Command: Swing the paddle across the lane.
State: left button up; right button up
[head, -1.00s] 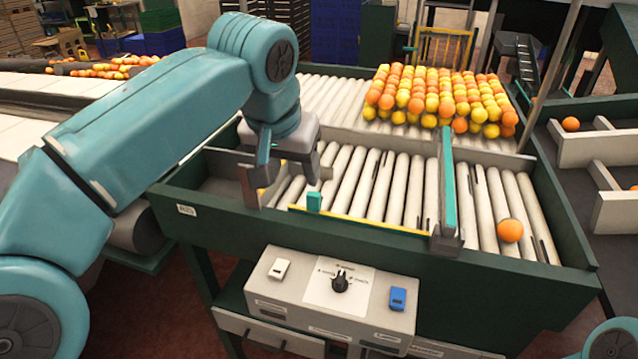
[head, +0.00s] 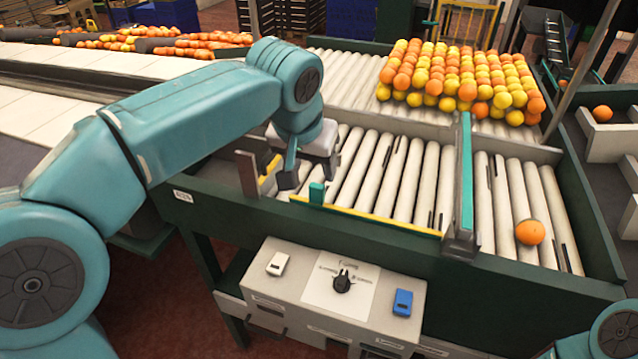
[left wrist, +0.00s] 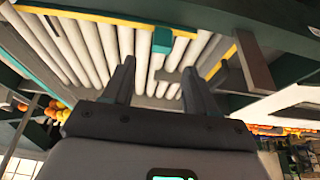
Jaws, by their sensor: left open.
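The paddle (head: 385,220) is a long bar with a yellow top edge, lying along the near side of the roller lane. A teal block (head: 316,193) stands up near its left end; the left wrist view also shows this block (left wrist: 162,40). My left gripper (head: 311,174) is open and empty, pointing down just behind the block in the head view. In the left wrist view its fingers (left wrist: 158,70) are apart, with the block a little beyond the tips. I see no contact. My right gripper is out of view.
A teal-topped divider (head: 466,170) stands right of the lane, with one orange (head: 530,232) on rollers beyond it. Piled fruit (head: 460,80) lies behind. A grey post (head: 247,174) stands left of my gripper. A control box (head: 340,300) is in front.

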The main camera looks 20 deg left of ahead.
aim_at(317, 186)
pick_arm(q)
jog(key=x, duration=0.8)
jog(key=shift+a+f+p, duration=0.1)
jog(key=shift+f+p, duration=0.05)
jog(key=shift+p, duration=0.2)
jog(key=shift+w+a+f, duration=0.1)
jog(key=shift+w+f, duration=0.05)
jog(key=shift+w, duration=0.05)
jog(key=shift+s, duration=0.25)
jog(key=shift+r, duration=0.2)
jog(key=shift+c, duration=1.3)
jog(key=shift+f, duration=0.1)
grip_shut()
